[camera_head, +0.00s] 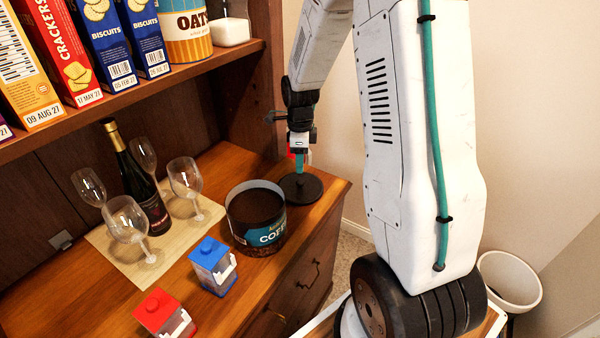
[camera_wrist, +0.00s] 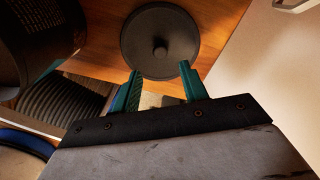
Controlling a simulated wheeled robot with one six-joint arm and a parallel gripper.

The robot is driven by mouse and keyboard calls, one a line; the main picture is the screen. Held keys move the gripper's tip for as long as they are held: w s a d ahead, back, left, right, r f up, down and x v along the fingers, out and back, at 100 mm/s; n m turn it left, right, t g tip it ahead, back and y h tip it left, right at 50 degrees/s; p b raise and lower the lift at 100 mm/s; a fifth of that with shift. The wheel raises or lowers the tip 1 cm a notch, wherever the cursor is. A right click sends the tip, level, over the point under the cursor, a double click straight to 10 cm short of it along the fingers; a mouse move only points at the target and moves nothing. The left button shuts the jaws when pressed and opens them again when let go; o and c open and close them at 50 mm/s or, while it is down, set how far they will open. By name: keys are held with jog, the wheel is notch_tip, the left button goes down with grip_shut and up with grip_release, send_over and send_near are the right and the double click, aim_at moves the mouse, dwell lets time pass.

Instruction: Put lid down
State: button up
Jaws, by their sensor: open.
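A round black lid (camera_head: 301,188) with a small knob lies flat on the wooden counter, near its right end. It also shows in the wrist view (camera_wrist: 160,40), close to the counter's edge. My gripper (camera_head: 299,165) is just above the lid in the head view. In the wrist view, its green fingers (camera_wrist: 158,85) are apart with nothing between them, and the knob is beyond the fingertips. The coffee canister (camera_head: 257,222) stands open to the left of the lid, its dark inside showing. Its dark side shows at the left of the wrist view (camera_wrist: 38,40).
A blue box (camera_head: 212,265) and a red box (camera_head: 163,313) stand in front of the canister. A wine bottle (camera_head: 140,180) and several glasses stand on a mat at the left. A shelf (camera_head: 185,75) with boxes overhangs the counter.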

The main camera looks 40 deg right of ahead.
jog(key=s+a+r+n, duration=0.6)
jog(key=r+n, duration=0.1)
jog(key=r, duration=0.2)
jog(key=s+a+r+n, duration=0.6)
jog(key=s+r+n, duration=0.1)
jog(key=r, duration=0.3)
jog(key=s+a+r+n, duration=0.1)
jog(key=s+a+n, duration=0.1)
jog(key=s+n, duration=0.4)
jog(key=s+a+r+n+t, duration=0.1)
jog(key=s+a+n, duration=0.1)
jog(key=s+n, duration=0.4)
jog(key=shift+s+a+r, duration=0.25)
jog(key=shift+s+a, duration=0.15)
jog(key=shift+s, duration=0.8)
